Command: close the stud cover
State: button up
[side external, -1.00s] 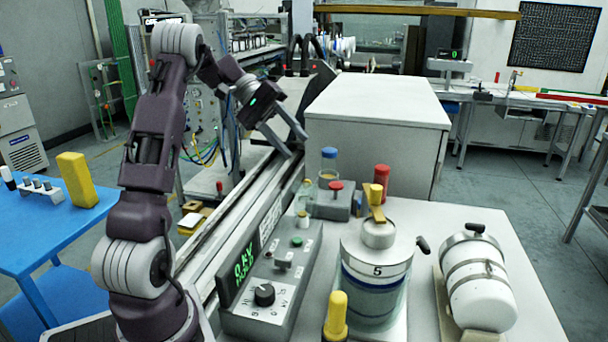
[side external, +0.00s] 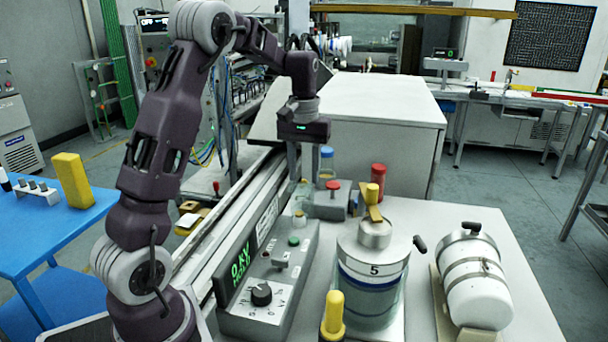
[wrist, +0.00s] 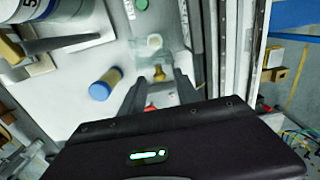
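A small brass stud (wrist: 160,74) shows in the wrist view, between my gripper's fingertips as seen from above. A pale round cap (wrist: 154,41) with a faint clear piece around it lies just beyond; this may be the stud cover, but its exact form is hard to make out. In the side external view a small pale, yellow-topped part (side external: 300,218) stands at the panel's far end. My gripper (side external: 303,180) points down above this area, its fingers apart and empty. It also shows in the wrist view (wrist: 161,84). The fingers hide part of the area behind them.
A blue-capped bottle (side external: 327,160) and a grey block with a red knob (side external: 334,186) stand close by my gripper. The control panel (side external: 261,316), large canister (side external: 372,262) and strapped white cylinder (side external: 478,300) stand nearer. A rail (side external: 235,210) runs along the left.

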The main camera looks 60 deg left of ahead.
jog(key=shift+f, duration=0.55)
grip_shut()
dwell(1.0)
